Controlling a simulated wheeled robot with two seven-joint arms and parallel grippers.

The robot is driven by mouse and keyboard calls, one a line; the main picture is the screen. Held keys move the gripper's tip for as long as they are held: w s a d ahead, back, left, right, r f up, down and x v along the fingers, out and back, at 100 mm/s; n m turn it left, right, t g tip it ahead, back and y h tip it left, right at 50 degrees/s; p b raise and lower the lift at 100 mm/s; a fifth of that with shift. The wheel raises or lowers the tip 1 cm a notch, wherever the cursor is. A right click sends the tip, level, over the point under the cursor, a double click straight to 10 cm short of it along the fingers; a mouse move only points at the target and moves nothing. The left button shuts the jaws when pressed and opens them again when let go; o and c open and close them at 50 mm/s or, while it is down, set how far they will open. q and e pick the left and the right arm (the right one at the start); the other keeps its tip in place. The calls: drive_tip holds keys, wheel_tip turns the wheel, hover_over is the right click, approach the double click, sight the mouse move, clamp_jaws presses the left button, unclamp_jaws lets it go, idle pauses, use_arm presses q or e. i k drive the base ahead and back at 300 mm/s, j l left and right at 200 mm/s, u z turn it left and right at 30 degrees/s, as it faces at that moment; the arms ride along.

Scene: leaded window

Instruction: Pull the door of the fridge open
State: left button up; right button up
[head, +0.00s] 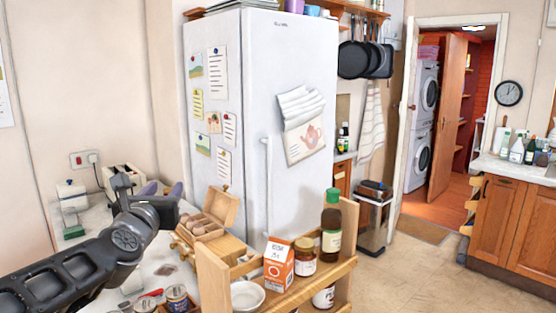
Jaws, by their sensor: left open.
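The white fridge (213,70) stands upright in the middle of the head view, with several papers on its left side. Its door (290,65) faces to the right and looks shut against the body. A long vertical white handle (267,185) runs down the door's left edge; its lower end is near the shelf unit. My left gripper (121,182) is at the left over the counter, well apart from the fridge and its handle. It is open, and I see nothing in it. My right gripper is out of view.
A wooden shelf unit (303,290) with a bottle (331,228), jars and a carton (279,263) stands before the fridge's lower part. A wooden box (207,218) lies on the cluttered counter. The floor (410,270) at the right is clear.

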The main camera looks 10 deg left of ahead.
sight(283, 54)
drive_tip(key=i+l, duration=0.25)
drive_tip(key=i, duration=0.25)
drive_tip(key=i+l, duration=0.3)
drive_tip(key=i, duration=0.25)
drive_tip(key=i+l, duration=0.25)
drive_tip(key=i, duration=0.25)
